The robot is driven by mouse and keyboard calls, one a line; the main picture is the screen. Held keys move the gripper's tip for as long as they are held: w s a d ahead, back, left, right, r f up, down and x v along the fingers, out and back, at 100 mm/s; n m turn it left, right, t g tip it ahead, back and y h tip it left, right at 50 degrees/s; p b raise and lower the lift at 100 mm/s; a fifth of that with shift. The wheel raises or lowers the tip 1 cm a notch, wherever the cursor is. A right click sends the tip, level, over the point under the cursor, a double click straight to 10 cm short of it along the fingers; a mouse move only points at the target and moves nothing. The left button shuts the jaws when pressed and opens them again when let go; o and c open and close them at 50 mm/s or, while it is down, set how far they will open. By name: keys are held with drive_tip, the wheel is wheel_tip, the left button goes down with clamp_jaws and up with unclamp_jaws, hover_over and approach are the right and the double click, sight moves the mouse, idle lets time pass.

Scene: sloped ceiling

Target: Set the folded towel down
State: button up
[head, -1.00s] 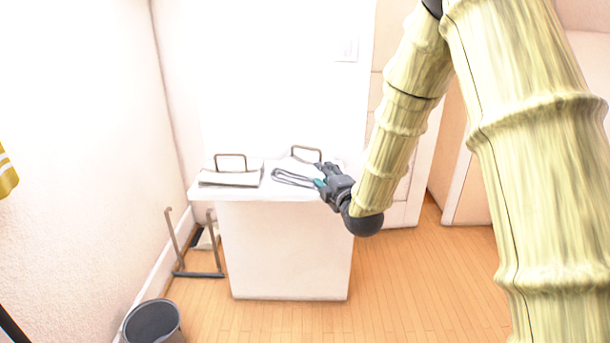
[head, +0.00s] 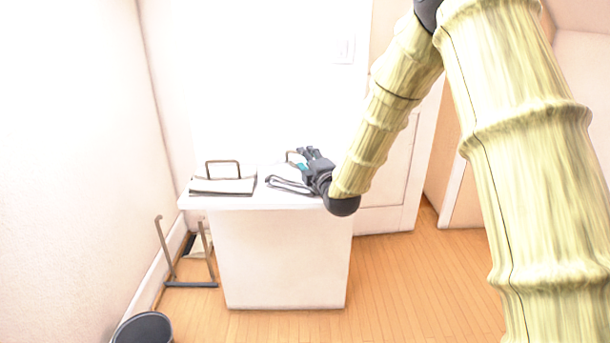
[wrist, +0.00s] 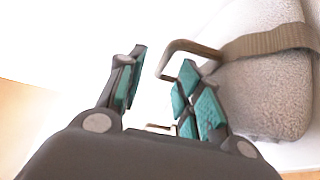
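The folded towel (head: 283,185), pale with a dark band, lies on the right part of the white cabinet top (head: 232,202). In the wrist view the towel (wrist: 262,90) is a thick, fuzzy grey fold with a brown band, at the right. My gripper (head: 306,154) is over the right part of the cabinet top, beside the towel. In the wrist view its teal-padded fingers (wrist: 160,80) are apart with no towel between them. The towel is outside the right finger; I cannot tell whether they touch. The gripper hides part of the towel in the head view.
A bent metal handle (wrist: 190,46) shows close to the right finger. A pale flat holder (head: 222,187) with a metal handle stands at the left of the top. A metal frame (head: 190,284) and dark bin (head: 142,329) are on the floor at left. Floor at right is clear.

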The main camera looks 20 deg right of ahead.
drive_tip(key=w, duration=0.3)
drive_tip(key=shift+w+f, duration=0.25)
drive_tip(key=shift+w, duration=0.15)
drive_tip(key=shift+w+a+r, duration=0.1)
drive_tip(key=shift+w, duration=0.65)
clamp_jaws()
